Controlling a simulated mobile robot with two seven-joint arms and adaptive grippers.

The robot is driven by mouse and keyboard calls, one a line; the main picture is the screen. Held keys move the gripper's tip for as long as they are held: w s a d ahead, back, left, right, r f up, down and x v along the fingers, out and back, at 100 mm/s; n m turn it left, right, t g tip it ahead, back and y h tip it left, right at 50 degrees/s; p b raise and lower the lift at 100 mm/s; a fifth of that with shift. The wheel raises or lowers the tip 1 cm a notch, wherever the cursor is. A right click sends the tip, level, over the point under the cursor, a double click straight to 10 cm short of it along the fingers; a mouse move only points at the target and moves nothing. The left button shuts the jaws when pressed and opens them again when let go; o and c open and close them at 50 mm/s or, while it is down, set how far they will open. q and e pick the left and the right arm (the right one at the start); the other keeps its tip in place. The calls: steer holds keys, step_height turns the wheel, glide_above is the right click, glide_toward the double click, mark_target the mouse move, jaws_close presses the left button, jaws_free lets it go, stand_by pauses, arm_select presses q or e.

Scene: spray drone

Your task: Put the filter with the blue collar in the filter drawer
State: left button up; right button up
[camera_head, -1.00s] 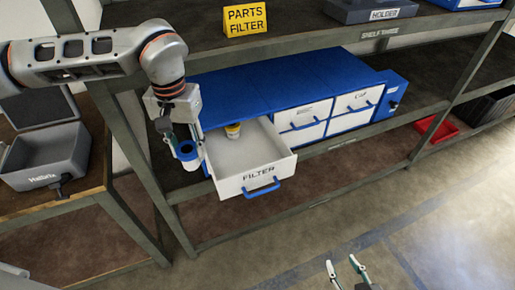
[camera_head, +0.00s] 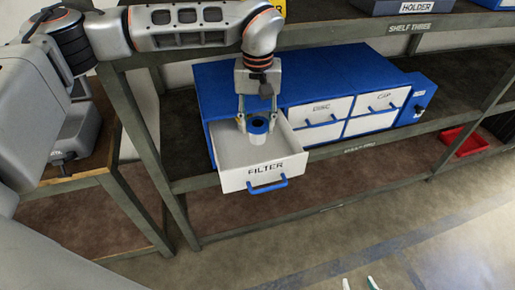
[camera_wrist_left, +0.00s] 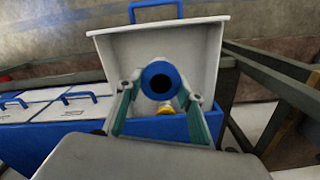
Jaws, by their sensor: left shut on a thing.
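The filter with the blue collar (camera_head: 257,126) is white below its collar and hangs roughly upright in my left gripper (camera_head: 257,121). That gripper is shut on it and holds it over the open filter drawer (camera_head: 232,181). The blue collar (camera_wrist_left: 160,79) also shows in the left wrist view, between the fingers, with the white drawer (camera_wrist_left: 207,55) around it. I cannot tell whether the filter touches the drawer floor. A second filter with a yellow collar (camera_wrist_left: 165,108) shows just behind it in the wrist view. My right gripper (camera_head: 360,284) is open and empty at the bottom edge.
The blue cabinet (camera_head: 225,90) stands on the middle shelf, with closed white drawers such as the disc drawer (camera_head: 318,112) and cap drawer (camera_head: 384,98) to the right. A shelf post (camera_head: 157,160) stands left of the drawer. A red tray (camera_head: 464,140) lies at the far right.

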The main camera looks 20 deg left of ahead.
mark_target(258, 138)
arm_select(q)
step_height(258, 138, down, 6)
steer(key=shift+f+b, duration=0.4)
steer(key=shift+f, duration=1.7)
steer(key=shift+f, duration=0.15)
steer(key=o, duration=1.1)
step_height(258, 138, up, 11)
steer(key=shift+p, duration=0.5)
steer(key=shift+r, duration=0.7)
